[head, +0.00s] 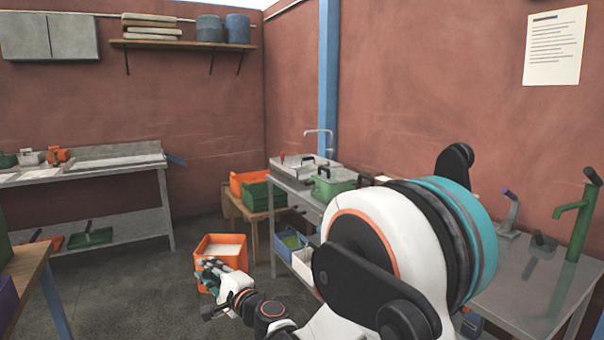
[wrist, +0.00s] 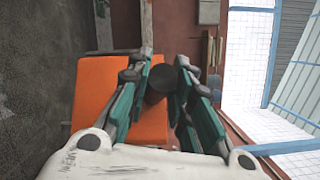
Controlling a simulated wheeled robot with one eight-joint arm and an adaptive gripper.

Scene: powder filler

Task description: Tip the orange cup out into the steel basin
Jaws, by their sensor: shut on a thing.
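The orange cup (head: 235,276) is a boxy open container, roughly upright in the head view, with white contents showing inside its rim. My gripper (head: 208,270) is at its left front. In the wrist view my gripper (wrist: 161,88) is shut on a dark round handle (wrist: 160,80) beside the cup's plain orange wall (wrist: 92,90). The cup's contents are hidden in that view. The steel basin appears to be the grey metal tub (head: 290,162) below the tap, on the bench at the back corner, above and to the right of the cup. Its inside is hard to see.
A green pot (head: 333,184) stands beside the tub. Orange and green crates (head: 258,196) sit on a wooden stand behind the cup. Blue and white bins (head: 296,250) are under the bench. Open floor (head: 150,285) lies left of the cup. My arm hides much of the right bench.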

